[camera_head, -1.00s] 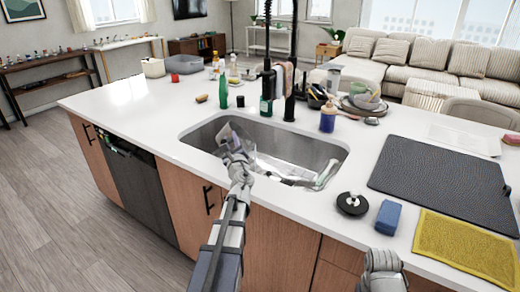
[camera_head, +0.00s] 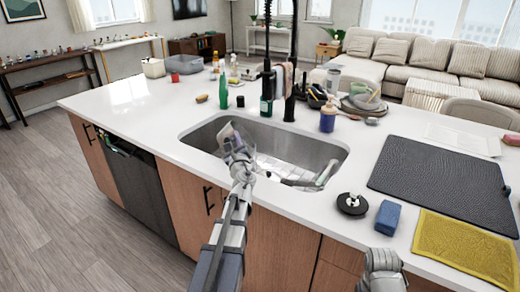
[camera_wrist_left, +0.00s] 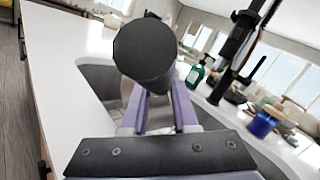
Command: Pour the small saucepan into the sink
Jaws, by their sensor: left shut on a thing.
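The sink (camera_head: 318,147) is a steel basin set in the white island. My left gripper (camera_head: 230,135) reaches over its left part, and its purple fingers are closed. In the left wrist view the left gripper (camera_wrist_left: 160,115) is shut on a dark round-ended piece (camera_wrist_left: 158,52), which looks like the small saucepan's handle end. The pan's body is hidden behind it there, and I cannot make it out clearly in the head view. Part of my right arm (camera_head: 382,270) shows at the bottom, with its gripper's opening unclear.
A slim grey thing (camera_head: 318,178) lies at the sink's right side. A black faucet (camera_head: 267,85) and soap bottles stand behind. A black stopper (camera_head: 352,204), blue sponge (camera_head: 388,217), yellow cloth (camera_head: 465,245) and dark mat (camera_head: 440,178) lie right. The counter left of the sink is mostly clear.

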